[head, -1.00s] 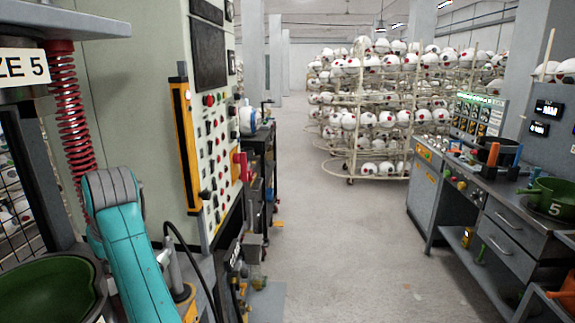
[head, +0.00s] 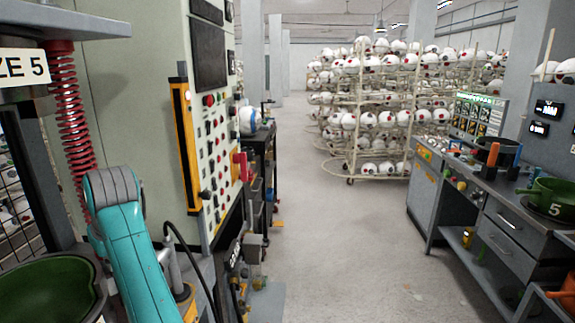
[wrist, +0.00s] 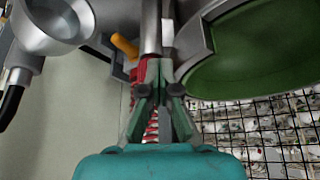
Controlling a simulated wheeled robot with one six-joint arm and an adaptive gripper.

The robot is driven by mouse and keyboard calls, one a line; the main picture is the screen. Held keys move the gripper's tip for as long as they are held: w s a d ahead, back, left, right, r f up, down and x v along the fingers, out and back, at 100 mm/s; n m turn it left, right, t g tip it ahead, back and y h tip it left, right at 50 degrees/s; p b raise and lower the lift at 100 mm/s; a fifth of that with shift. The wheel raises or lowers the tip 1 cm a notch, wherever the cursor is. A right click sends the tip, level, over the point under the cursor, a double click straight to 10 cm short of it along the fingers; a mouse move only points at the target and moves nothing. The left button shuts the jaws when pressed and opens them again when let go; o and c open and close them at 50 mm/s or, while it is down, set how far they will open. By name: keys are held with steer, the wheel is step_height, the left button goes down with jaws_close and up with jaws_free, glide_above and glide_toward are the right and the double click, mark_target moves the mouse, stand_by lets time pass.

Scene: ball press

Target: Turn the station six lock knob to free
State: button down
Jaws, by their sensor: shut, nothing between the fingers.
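My gripper (wrist: 160,72) shows in the wrist view with its two dark green fingers shut and empty. Its tips are at a grey metal shaft (wrist: 152,28); I cannot tell whether they touch it. A yellow-orange knob or handle (wrist: 125,46) is just left of the tips. I cannot tell if this is the station six lock knob, and no station six label is readable. In the head view my teal arm is at the lower left and my gripper is out of sight.
A green bowl (wrist: 255,55) lies right of my gripper in the wrist view, above a black wire mesh (wrist: 290,125). A red spring (head: 70,115) and control panel (head: 212,165) stand near my arm. A workbench (head: 490,215) is right; the aisle (head: 340,245) is clear.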

steer(key=shift+w+d, duration=0.45)
steer(key=shift+w, duration=0.05)
steer(key=shift+w+d, duration=0.2)
steer(key=shift+w, duration=0.35)
steer(key=shift+d, duration=0.15)
stand_by(0.4)
step_height(320, 180, up, 6)
steer(key=shift+s+d, duration=0.15)
steer(key=shift+d, duration=0.1)
stand_by(0.5)
